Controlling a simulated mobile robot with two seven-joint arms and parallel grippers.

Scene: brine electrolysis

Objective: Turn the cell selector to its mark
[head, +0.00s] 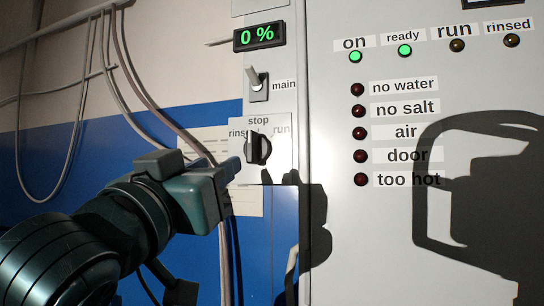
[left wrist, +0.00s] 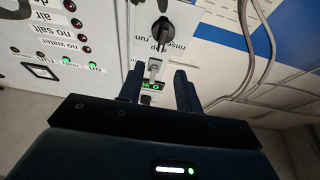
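The cell selector (head: 258,148) is a black knob on the white panel, with labels rinse on its left, stop above and run on its right. Its grip looks about upright, towards stop. It also shows in the left wrist view (left wrist: 162,30), beyond the fingers. My left gripper (head: 236,166) is just left of and below the knob in the head view, apart from it as far as I can tell. In the left wrist view my left gripper (left wrist: 158,76) has its two fingers spread with nothing held between them. My right gripper is out of view.
The main toggle switch (head: 256,84) is above the selector, under a green display (head: 260,37) reading 0 %. The on lamp (head: 355,57) and ready lamp (head: 405,51) glow green; the red fault lamps look dark. Cables (head: 140,80) hang on the left wall.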

